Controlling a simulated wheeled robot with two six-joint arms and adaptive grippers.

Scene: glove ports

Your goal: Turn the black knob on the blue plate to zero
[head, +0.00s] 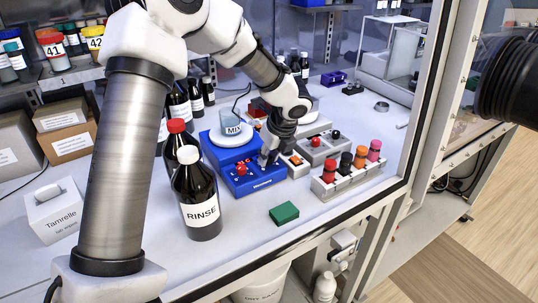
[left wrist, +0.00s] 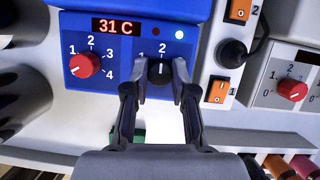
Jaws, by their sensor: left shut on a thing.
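The blue plate (head: 262,183) is the front of the blue stirrer unit on the bench; it fills the upper middle of the left wrist view (left wrist: 120,72). The black knob (left wrist: 158,71) sits at its right side, its white mark pointing up, near the 2. My left gripper (left wrist: 160,78) is shut on the black knob, one finger on each side; in the head view (head: 267,160) it comes down onto the plate and hides the knob. The fingers cover part of the knob's scale, and no zero mark shows. My right gripper is not in view.
Beside the black knob is a red knob (left wrist: 84,66) under a 31 C display (left wrist: 116,26). Orange switches (left wrist: 218,90) and a grey unit (left wrist: 283,85) stand close on the right. The RINSE bottle (head: 200,200) and a green block (head: 284,212) stand in front.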

